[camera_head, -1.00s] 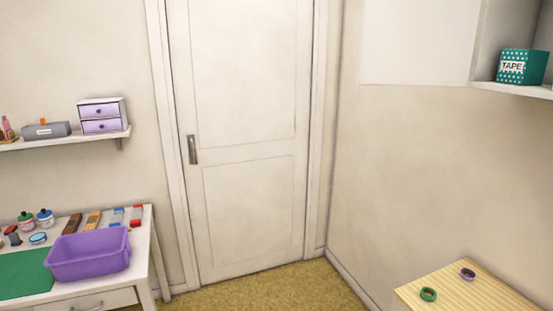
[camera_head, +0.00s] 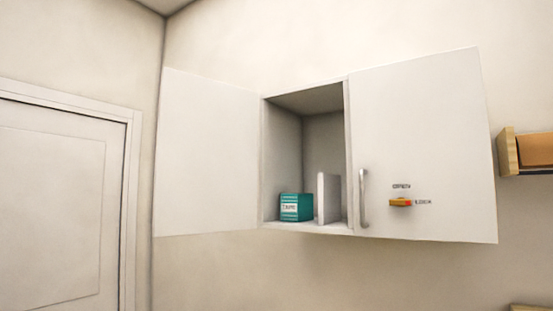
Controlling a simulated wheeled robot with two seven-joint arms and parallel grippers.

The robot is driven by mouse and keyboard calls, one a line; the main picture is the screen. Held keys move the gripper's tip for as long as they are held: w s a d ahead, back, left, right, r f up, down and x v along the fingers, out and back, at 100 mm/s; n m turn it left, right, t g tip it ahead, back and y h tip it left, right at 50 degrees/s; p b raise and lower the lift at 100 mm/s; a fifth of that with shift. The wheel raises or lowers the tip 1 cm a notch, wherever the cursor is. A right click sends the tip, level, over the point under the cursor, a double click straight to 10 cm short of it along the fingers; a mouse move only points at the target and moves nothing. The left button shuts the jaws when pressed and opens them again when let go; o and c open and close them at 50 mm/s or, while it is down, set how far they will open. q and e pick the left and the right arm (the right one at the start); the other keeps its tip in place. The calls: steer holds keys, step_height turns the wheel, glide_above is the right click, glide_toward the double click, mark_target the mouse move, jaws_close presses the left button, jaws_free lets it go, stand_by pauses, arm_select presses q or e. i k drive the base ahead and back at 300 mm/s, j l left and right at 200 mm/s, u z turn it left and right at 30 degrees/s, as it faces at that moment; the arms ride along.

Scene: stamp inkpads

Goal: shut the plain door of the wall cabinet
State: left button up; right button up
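The wall cabinet (camera_head: 306,99) hangs on the wall in the middle of the head view. Its plain door (camera_head: 208,155) stands wide open to the left, with no handle or marks on the face I see. The other door (camera_head: 425,130) is on the right and appears shut. Inside the open half stand a teal box (camera_head: 296,207) with a white label and a thin white upright item (camera_head: 328,198). Neither gripper is in view.
A white room door (camera_head: 55,205) is at the left, beside the wall corner. A wooden shelf (camera_head: 508,153) holding something orange-brown (camera_head: 536,149) is at the right edge. The wall below the cabinet is bare.

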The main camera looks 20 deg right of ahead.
mark_target(206, 175)
steer(key=i+j+z, duration=0.15)
steer(key=z, duration=0.3)
steer(key=i+j+z, duration=0.2)
steer(key=z, duration=0.25)
steer(key=i+j+z, duration=0.15)
steer(key=z, duration=0.25)
steer(key=j+z, duration=0.45)
steer(key=i+j+z, duration=0.1)
steer(key=j+z, duration=0.2)
steer(key=z, duration=0.15)
steer(key=j+z, duration=0.1)
steer(key=j, duration=0.6)
steer(key=j+z, duration=0.1)
steer(key=j, duration=0.6)
steer(key=k+j+z, duration=0.15)
steer(key=j, duration=0.5)
steer(key=j+z, duration=0.1)
steer(key=j, duration=0.6)
steer(key=k, duration=0.05)
